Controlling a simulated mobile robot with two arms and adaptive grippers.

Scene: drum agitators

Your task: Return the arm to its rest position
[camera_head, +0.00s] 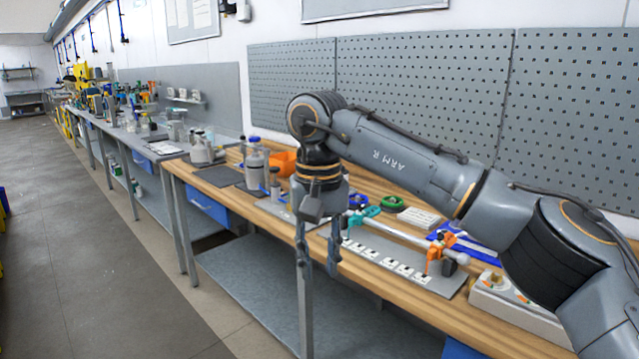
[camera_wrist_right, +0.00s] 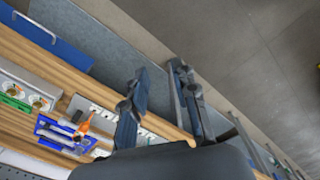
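My right arm (camera_head: 405,160) reaches in from the right across the workbench. Its gripper (camera_head: 318,262) hangs downward at the bench's front edge with its two fingers apart and nothing between them. In the right wrist view, the same gripper (camera_wrist_right: 160,75) also shows two separated fingers, with bench edge and lower shelf behind them. My left arm and gripper do not show in either view.
The wooden workbench (camera_head: 470,318) carries a bar with teal and orange clamps (camera_head: 400,232), a grey bottle (camera_head: 254,165), an orange bin (camera_head: 284,162) and a white box (camera_head: 515,305). A pegboard (camera_head: 425,90) stands behind. The floor (camera_head: 70,250) at left is clear.

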